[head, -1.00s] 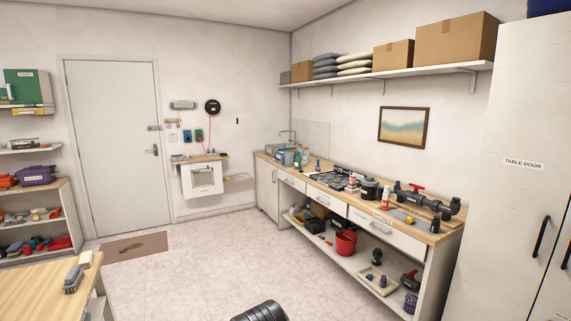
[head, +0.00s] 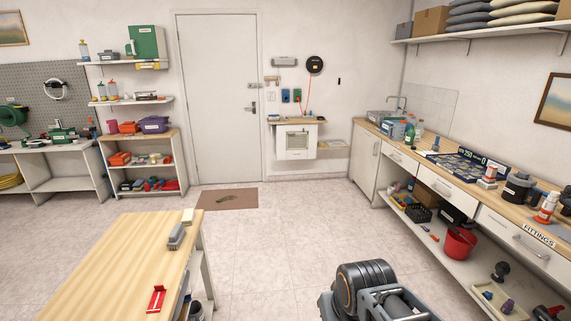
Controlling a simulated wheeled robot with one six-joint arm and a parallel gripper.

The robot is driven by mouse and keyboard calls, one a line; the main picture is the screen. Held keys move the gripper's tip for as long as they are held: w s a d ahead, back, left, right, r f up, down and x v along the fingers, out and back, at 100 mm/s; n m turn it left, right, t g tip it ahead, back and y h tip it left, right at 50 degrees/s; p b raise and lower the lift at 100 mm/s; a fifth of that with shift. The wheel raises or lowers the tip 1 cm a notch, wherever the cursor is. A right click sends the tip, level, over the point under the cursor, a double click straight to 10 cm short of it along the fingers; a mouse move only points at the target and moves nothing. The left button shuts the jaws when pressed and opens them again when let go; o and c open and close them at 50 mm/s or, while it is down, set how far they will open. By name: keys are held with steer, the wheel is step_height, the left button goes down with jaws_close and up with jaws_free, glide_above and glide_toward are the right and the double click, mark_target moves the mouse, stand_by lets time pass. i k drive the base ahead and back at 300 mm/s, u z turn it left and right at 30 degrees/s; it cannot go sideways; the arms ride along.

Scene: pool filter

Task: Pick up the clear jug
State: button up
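I cannot make out a clear jug for certain in the head view. Small bottles and containers stand by the sink (head: 385,117) at the far end of the right-hand counter, too small to tell apart. Part of my arm shows at the bottom, right of centre. My gripper's fingertips are not in view.
A wooden table (head: 120,260) stands at the lower left, with a grey brush (head: 177,237) and a red item (head: 156,299) on it. The counter (head: 455,180) runs along the right wall, with a red bucket (head: 459,243) beneath. Open floor (head: 275,240) lies between. Shelves (head: 143,143) stand left of the door (head: 219,98).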

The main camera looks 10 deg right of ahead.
mark_target(399, 128)
steer(key=z, duration=0.25)
steer(key=i, duration=2.2)
steer(key=z, duration=0.7)
steer(key=i, duration=2.5)
steer(key=z, duration=0.45)
steer(key=i, duration=1.45)
steer(key=z, duration=0.05)
